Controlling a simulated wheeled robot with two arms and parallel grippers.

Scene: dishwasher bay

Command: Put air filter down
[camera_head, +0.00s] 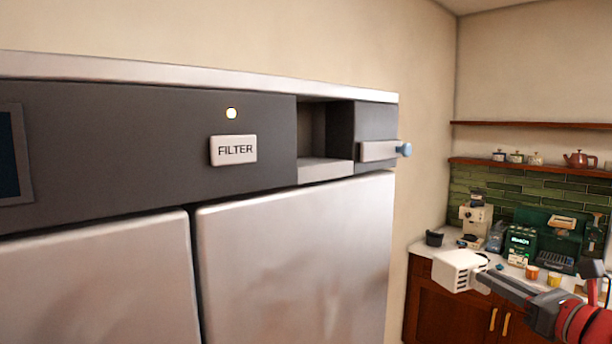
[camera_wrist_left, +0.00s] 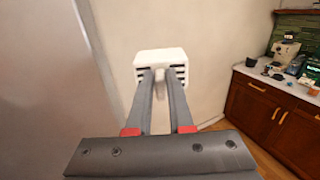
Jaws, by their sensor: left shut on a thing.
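The air filter (camera_head: 459,270) is a white box with slotted sides, held in the air at the lower right of the head view. It also shows in the left wrist view (camera_wrist_left: 160,57), at the fingertips. My left gripper (camera_head: 482,279) is shut on it; both fingers (camera_wrist_left: 160,80) meet at its near face. An empty-looking recess (camera_head: 325,130) is in the dark upper panel of the large metal appliance (camera_head: 300,260), right of a FILTER label (camera_head: 233,150). The filter is apart from the appliance. My right gripper is not in view.
A wooden-fronted counter (camera_head: 455,310) with a coffee machine (camera_head: 476,222), a green device (camera_head: 521,245) and cups stands behind at right. Shelves (camera_head: 530,166) hang above. A blue knob (camera_head: 404,149) sticks out at the appliance's right edge.

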